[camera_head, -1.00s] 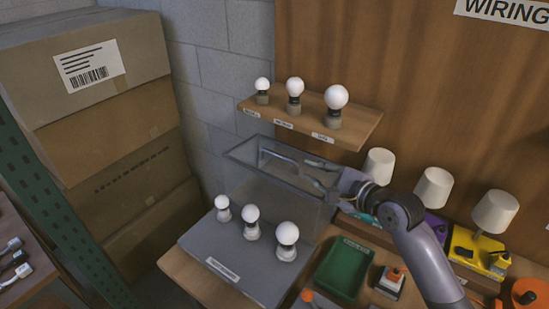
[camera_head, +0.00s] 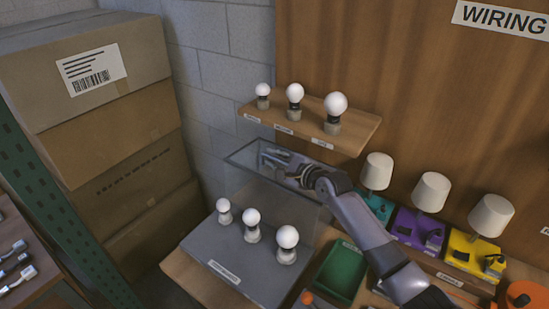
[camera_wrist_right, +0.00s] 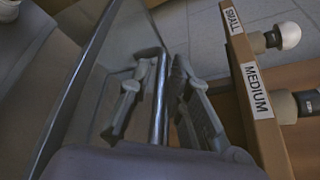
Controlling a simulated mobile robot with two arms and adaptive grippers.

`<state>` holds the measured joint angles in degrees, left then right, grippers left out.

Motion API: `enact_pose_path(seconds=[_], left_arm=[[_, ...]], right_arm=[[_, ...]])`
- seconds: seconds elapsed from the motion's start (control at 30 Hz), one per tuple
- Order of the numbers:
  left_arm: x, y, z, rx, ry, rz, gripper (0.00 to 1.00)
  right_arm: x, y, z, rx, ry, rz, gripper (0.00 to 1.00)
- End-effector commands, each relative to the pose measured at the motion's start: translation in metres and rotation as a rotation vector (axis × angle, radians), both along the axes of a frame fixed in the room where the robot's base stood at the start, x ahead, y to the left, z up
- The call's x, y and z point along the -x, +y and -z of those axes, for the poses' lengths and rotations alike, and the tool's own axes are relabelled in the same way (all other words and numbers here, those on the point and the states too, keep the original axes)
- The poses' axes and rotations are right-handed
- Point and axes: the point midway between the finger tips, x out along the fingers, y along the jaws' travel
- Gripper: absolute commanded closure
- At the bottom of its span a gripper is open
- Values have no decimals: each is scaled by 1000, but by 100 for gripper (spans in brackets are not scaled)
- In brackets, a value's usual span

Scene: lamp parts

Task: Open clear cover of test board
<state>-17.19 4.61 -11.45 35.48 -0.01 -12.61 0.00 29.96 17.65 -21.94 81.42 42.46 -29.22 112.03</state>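The test board (camera_head: 200,255) is a grey box carrying three white bulbs in sockets. Its clear cover (camera_head: 243,153) stands raised at the board's back, with its open rim facing up. My right gripper (camera_head: 271,158) is at this cover, under the wooden shelf. In the right wrist view, my right gripper (camera_wrist_right: 161,68) has its fingers apart, one on each side of the cover's edge (camera_wrist_right: 160,115). One finger shows through the clear panel. I cannot tell whether either finger touches it. My left gripper is not in view.
A wooden shelf (camera_head: 365,132) with three bulbs hangs just above the cover; its labels and edge are close in the right wrist view. Several stacked cardboard boxes (camera_head: 130,130) stand left. A green tray (camera_head: 340,272) and three lamps (camera_head: 430,192) are at right.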

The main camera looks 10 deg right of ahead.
Motion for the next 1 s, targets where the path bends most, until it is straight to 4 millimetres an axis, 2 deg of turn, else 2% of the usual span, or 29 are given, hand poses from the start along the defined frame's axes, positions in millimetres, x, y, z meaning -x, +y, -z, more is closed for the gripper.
enact_pose_path(seconds=[0.4,0.67,1.0], left_arm=[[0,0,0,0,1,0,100],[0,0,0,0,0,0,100],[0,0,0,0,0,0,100]], right_arm=[[-5,3,2,1,0,0,82],[-5,3,2,1,0,0,99],[-5,3,2,2,1,0,100]])
